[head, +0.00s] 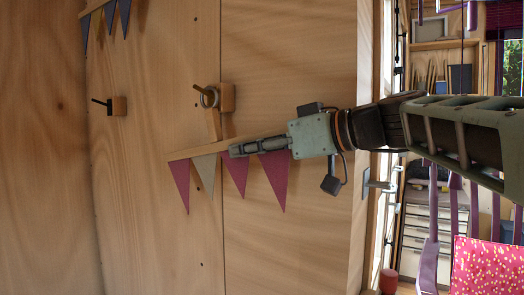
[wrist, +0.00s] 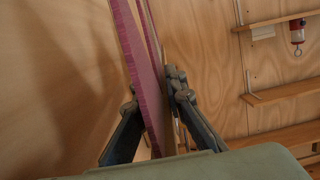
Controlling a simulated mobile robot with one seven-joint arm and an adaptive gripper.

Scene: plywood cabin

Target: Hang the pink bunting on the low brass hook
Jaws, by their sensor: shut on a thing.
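The pink bunting (head: 181,184) has several pennants, mostly pink and one cream, hanging from a pale wooden strip. A short upright piece rises from the strip to a round ring (head: 209,98). The brass hook (head: 201,89) is a peg on a wooden block (head: 228,97) on the plywood wall. The ring overlaps the peg in the head view; I cannot tell whether it is around the peg or in front of it. My gripper (head: 236,151) is shut on the bunting's strip near its right part. In the wrist view, pink cloth (wrist: 145,75) stands between the fingers (wrist: 152,112).
A dark peg on a wooden block (head: 118,105) is on the wall further left. Blue-grey bunting (head: 110,15) hangs at the upper left. The wall below the pink bunting is clear.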

